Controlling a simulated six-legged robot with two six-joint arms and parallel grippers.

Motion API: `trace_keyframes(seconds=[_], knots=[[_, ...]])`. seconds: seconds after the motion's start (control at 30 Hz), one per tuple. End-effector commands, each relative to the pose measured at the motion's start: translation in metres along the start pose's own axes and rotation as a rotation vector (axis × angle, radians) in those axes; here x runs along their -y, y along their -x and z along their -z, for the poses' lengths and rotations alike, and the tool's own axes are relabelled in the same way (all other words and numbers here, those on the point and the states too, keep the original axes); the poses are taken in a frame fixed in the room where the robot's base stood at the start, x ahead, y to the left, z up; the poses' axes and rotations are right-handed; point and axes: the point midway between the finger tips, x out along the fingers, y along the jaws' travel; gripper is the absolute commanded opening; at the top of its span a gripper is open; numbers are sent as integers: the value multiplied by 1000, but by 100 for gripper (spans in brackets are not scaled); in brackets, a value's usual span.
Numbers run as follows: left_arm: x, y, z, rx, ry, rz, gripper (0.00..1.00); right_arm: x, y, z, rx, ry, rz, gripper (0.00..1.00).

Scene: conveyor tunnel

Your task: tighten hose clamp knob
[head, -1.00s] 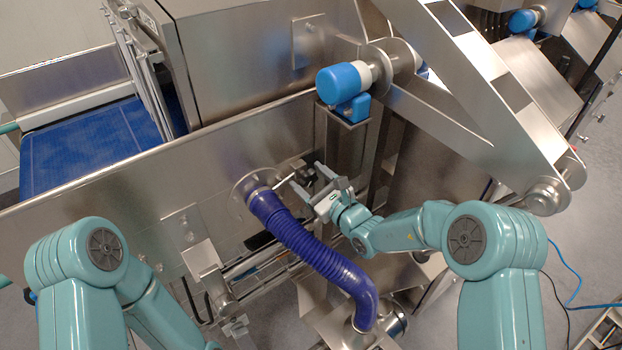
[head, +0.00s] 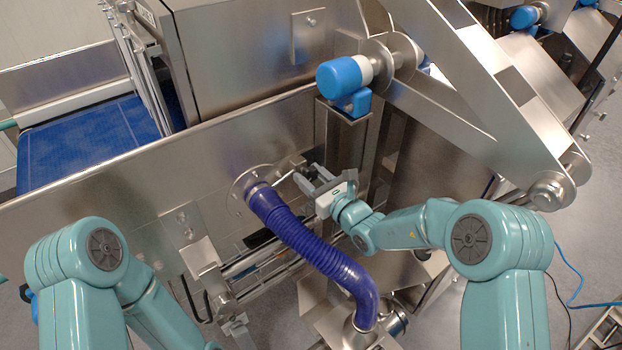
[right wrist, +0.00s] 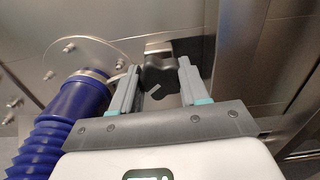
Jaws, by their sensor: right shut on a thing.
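The black clamp knob (right wrist: 158,76), with a pale line on its face, sits between the fingers of my right gripper (right wrist: 156,84) in the right wrist view. The gripper is shut on it. In the head view the right gripper (head: 310,178) reaches in from the right, and its fingers largely hide the knob. The blue ribbed hose (head: 308,245) meets a round steel flange (head: 240,187) to the left of the gripper. A pale clamp band (right wrist: 96,74) circles the hose end in the right wrist view. My left gripper is out of view.
A steel side wall (head: 130,192) carries the flange. A steel post with a blue-capped roller (head: 340,80) stands just behind my right gripper. The hose curves down below my right gripper to a steel pipe fitting (head: 392,318). A blue conveyor belt (head: 88,145) lies at left.

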Motion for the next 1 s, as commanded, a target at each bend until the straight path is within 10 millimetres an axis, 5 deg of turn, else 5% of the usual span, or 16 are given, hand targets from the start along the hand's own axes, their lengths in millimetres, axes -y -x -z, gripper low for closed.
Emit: trace_keyframes(seconds=[1.0], knots=[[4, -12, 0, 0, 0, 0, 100, 2, 0, -3, 8, -961, -1, 14]])
